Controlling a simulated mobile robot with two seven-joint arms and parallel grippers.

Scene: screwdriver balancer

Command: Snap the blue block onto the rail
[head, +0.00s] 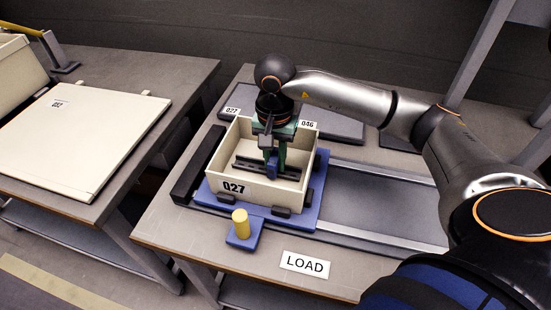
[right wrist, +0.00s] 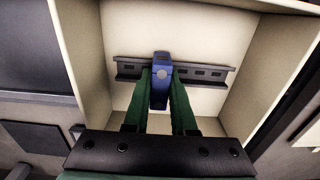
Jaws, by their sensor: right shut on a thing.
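The blue block (head: 272,168) is between the green fingers of my right gripper (head: 274,157), inside the cream box (head: 228,184) marked 027. The gripper is shut on it and points down. The dark slotted rail (head: 250,166) lies across the floor of the box. In the right wrist view, the blue block (right wrist: 160,82) stands over the middle of the rail (right wrist: 207,72), between the two fingertips (right wrist: 160,88). It covers part of the rail; I cannot tell whether it is seated on it. My left gripper is not in view.
The box sits on a blue plate (head: 308,213) on the bench. A yellow cylinder on a blue base (head: 240,222) stands in front, near a LOAD label (head: 305,263). A flat cream panel (head: 85,125) lies on the left table. A grey track (head: 375,205) is at right.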

